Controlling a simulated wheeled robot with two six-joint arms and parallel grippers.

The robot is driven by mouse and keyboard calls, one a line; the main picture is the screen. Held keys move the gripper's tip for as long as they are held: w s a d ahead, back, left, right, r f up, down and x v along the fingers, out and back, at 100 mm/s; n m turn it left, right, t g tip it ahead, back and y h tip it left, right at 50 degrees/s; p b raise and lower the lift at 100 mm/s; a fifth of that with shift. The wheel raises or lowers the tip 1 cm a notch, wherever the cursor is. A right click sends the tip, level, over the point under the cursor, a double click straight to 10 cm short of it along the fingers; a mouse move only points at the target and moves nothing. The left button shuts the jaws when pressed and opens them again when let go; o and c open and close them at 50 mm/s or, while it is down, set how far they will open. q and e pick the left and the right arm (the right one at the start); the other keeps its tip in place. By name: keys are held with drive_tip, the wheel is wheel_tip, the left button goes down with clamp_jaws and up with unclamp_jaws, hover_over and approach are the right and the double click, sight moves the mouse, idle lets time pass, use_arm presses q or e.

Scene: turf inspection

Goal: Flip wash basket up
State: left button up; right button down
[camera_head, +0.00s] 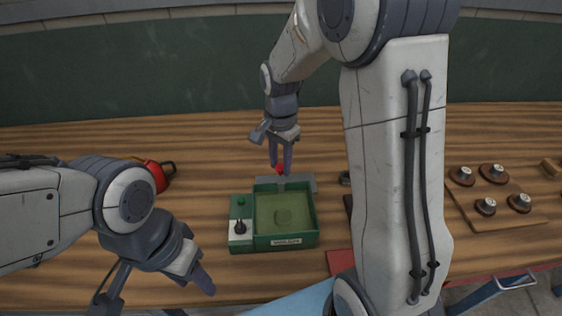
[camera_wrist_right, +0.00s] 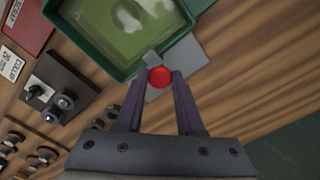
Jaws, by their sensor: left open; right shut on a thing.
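The green wash unit (camera_head: 309,240) stands on the wooden table, with an open tray of murky green liquid and a label on its front. A darker square shape (camera_head: 284,216) shows low in the tray; I cannot tell if it is the basket. A red knob (camera_head: 280,169) is at the tray's back edge, by a grey plate (camera_head: 302,182). My right gripper (camera_head: 281,160) is shut on the red knob, which shows between its fingertips in the right wrist view (camera_wrist_right: 160,77). My left gripper (camera_head: 196,279) is open and empty, left of the unit and near the table's front.
A control panel with a black knob (camera_head: 239,227) adjoins the tray on the left. A red round object (camera_head: 155,175) lies at the left. A wooden board (camera_head: 492,205) with several round pieces lies at the right. My right arm hides part of the table.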

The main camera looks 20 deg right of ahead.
idle(0.8)
wheel_tip(320, 180, up, 5)
drive_tip(key=p, duration=0.4)
drive_tip(key=shift+f, duration=0.1)
drive_tip(key=c, duration=0.6)
unclamp_jaws()
drive_tip(key=shift+o, duration=0.2)
